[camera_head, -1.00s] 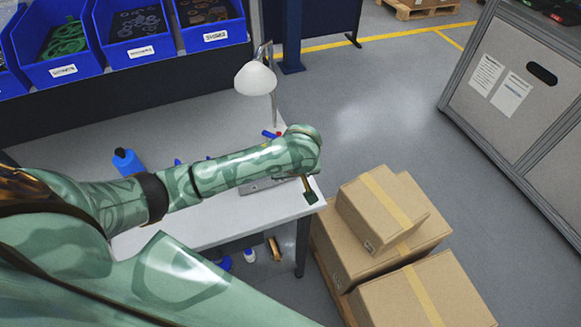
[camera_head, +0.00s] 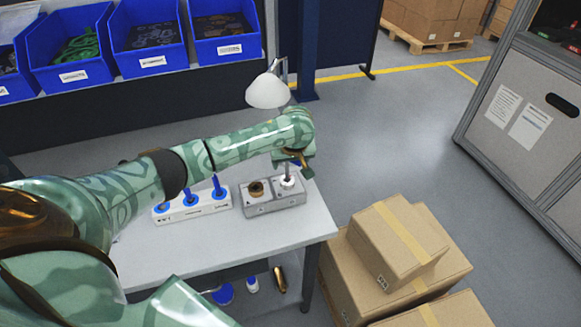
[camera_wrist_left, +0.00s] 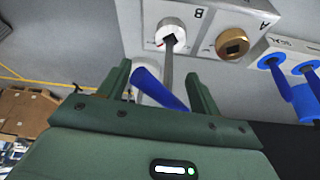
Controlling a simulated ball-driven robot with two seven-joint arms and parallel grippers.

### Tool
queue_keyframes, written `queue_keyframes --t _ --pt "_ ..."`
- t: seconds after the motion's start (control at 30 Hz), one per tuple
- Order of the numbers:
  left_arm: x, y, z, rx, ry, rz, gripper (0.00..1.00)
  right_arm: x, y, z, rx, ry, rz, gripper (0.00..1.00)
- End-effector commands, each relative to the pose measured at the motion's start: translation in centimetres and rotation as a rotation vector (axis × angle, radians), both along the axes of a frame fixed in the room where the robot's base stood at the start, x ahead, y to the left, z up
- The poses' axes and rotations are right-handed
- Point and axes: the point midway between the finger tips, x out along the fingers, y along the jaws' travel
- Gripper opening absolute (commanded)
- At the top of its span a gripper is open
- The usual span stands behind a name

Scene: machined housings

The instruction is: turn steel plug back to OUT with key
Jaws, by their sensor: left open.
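The grey housing (camera_head: 275,207) stands on the bench, with the steel plug (camera_head: 288,182) at its right and a bronze plug (camera_head: 257,188) at its left. In the left wrist view the steel plug (camera_wrist_left: 171,35) has a dark square socket and a small red mark, near the letter B. The key's grey shaft (camera_wrist_left: 168,72) runs to that socket; how deep it sits I cannot tell. Its blue handle (camera_wrist_left: 168,92) lies between the fingers of my left gripper (camera_wrist_left: 160,85), which is open. The left gripper (camera_head: 293,158) is above the steel plug. My right gripper is out of view.
A white rack (camera_head: 195,210) with blue-handled tools stands left of the housing. A white lamp (camera_head: 268,91) rises behind my arm. Cardboard boxes (camera_head: 400,245) stand right of the bench (camera_head: 225,251). Blue bins (camera_head: 150,45) line the back left.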

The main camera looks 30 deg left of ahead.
Motion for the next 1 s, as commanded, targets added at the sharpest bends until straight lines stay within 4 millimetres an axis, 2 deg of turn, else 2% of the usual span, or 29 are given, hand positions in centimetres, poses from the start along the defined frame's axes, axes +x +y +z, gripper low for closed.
queue_keyframes --t 0.1,0.37,0.47,0.6,0.63,0.87,1.0 --pt "0.2 0.2 -0.7 0.000 -0.001 0.001 0.64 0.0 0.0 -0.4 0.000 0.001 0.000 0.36" --pt "0.2 0.2 -0.7 0.001 -0.001 0.000 0.64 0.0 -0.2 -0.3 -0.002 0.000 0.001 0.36" --pt "0.2 0.2 -0.7 0.001 -0.001 0.000 0.41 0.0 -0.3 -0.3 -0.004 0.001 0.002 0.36" --pt "0.2 0.2 -0.7 0.001 -0.001 0.000 0.02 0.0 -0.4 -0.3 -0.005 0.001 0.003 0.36" --pt "0.2 0.2 -0.7 0.001 -0.001 0.000 0.00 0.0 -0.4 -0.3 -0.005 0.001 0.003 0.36" --pt "0.2 0.2 -0.7 0.000 -0.001 0.002 0.00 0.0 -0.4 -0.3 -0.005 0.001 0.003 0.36" --pt "0.2 0.1 -0.3 -0.001 -0.001 0.037 0.00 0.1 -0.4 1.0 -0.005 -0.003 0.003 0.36"
